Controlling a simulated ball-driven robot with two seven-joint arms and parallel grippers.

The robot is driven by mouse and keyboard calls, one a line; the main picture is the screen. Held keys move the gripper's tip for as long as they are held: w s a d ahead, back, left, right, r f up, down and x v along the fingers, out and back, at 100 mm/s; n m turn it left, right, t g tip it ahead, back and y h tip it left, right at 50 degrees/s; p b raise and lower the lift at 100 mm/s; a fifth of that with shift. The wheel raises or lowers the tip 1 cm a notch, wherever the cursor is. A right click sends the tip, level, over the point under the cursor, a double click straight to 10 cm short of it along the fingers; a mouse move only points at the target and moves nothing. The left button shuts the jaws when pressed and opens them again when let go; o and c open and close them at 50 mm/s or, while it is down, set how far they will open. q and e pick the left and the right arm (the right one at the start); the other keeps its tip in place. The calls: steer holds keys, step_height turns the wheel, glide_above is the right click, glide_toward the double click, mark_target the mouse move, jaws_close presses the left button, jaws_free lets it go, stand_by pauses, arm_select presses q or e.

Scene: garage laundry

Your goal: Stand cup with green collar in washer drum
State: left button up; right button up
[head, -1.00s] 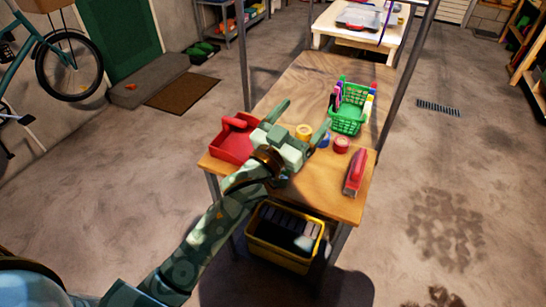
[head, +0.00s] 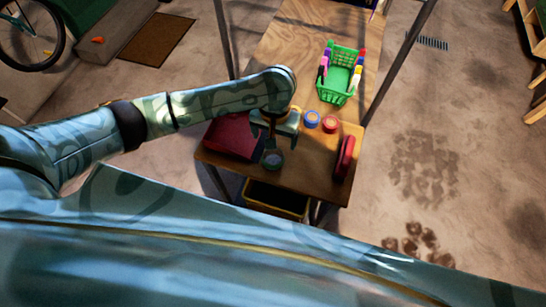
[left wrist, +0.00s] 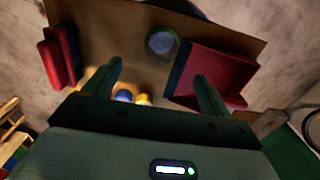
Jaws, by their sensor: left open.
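A small round cup (head: 272,159) with a green rim, apparently the cup with the green collar, stands near the table's front edge in the head view. In the left wrist view the cup (left wrist: 162,43) shows beyond the fingertips, beside the red tray. My left gripper (head: 281,130) points down over the table, just behind the cup. In the left wrist view the left gripper (left wrist: 158,70) is open, with nothing held between its spread fingers. The washer drum and my right gripper are in neither view.
A red tray (head: 234,138) sits left of the cup. A green basket (head: 340,76) with colourful items stands farther back. A yellow crate (head: 270,197) is below the wooden table (head: 290,48).

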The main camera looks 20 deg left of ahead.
arm_select(q)
steer(key=b, duration=0.2)
glide_above(273, 158)
steer(key=s+d, duration=0.2)
step_height(273, 158, down, 6)
steer(key=r, duration=0.1)
steer(key=f, duration=0.2)
steer(key=a+f+b, duration=0.1)
steer(key=f, duration=0.1)
steer(key=shift+w+a+b, duration=0.1)
steer(key=shift+a+b, duration=0.05)
steer(key=shift+b, duration=0.15)
steer(key=shift+f, duration=0.15)
step_height(273, 158, down, 5)
steer(key=b, duration=0.3)
steer(key=shift+a, duration=0.1)
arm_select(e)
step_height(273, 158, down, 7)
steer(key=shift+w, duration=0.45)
arm_select(q)
steer(key=c, duration=1.1)
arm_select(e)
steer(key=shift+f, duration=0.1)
